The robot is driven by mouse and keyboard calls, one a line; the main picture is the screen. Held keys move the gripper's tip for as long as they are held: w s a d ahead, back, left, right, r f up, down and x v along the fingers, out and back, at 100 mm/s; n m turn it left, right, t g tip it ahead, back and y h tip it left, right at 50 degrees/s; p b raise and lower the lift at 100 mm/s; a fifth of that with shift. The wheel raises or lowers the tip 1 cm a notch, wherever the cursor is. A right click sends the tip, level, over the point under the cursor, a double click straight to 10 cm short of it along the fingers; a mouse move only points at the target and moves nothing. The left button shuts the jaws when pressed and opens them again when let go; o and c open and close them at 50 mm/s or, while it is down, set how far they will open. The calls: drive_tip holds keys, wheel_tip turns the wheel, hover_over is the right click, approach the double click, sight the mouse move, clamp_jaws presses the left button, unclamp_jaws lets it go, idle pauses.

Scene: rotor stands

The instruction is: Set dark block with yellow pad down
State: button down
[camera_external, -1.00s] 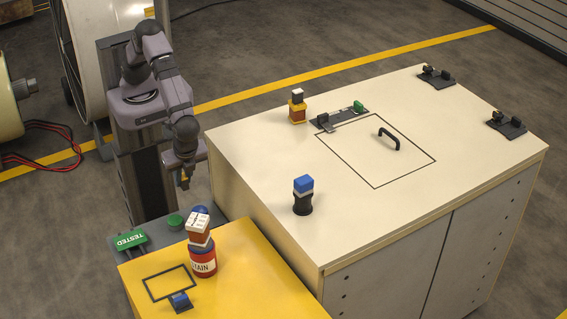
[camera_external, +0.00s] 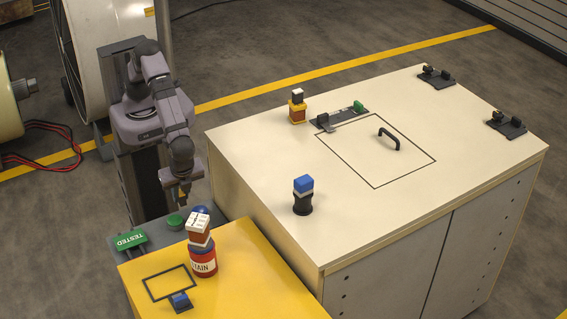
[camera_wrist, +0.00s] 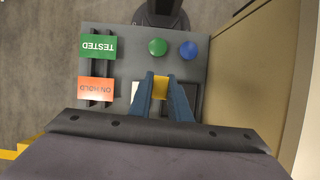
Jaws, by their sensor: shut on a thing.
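My gripper (camera_wrist: 161,86) is shut on a small block whose yellow pad (camera_wrist: 160,88) shows between the two blue-grey fingers in the wrist view. The block's dark part is hard to make out there. In the external view my gripper (camera_external: 182,203) hangs above the back of the grey panel (camera_external: 155,226), close to the green knob (camera_external: 174,221) and blue knob (camera_external: 200,211). I cannot tell the gap under the block. In the wrist view a pale square (camera_wrist: 137,92) and a dark square (camera_wrist: 189,93) lie on either side of the fingers.
The panel carries a green TESTED sign (camera_external: 131,240) and an orange ON HOLD sign (camera_wrist: 96,89). The pale cabinet (camera_external: 255,165) rises on the right.

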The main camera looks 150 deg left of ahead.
drive_tip(key=b, duration=1.1)
approach(172, 241)
wheel_tip(172, 241, up, 5)
drive_tip(key=a, duration=0.1)
drive_tip(key=shift+n, duration=0.3)
drive_tip(key=shift+w+d+f+b+x, duration=0.15)
drive_tip(key=shift+w+x, duration=0.15)
drive_tip(key=shift+x, duration=1.35)
drive_tip(key=shift+w+d+f+b+x, duration=0.15)
drive_tip(key=shift+w+x, duration=0.15)
drive_tip(key=shift+x, duration=1.35)
drive_tip(key=shift+w+d+f+x, duration=0.15)
drive_tip(key=shift+w+x, duration=0.15)
drive_tip(key=shift+x, duration=1.4)
drive_tip(key=c, duration=2.1)
unclamp_jaws()
drive_tip(key=shift+f, duration=0.1)
drive_tip(key=o, duration=0.4)
drive_tip(key=shift+o, duration=0.2)
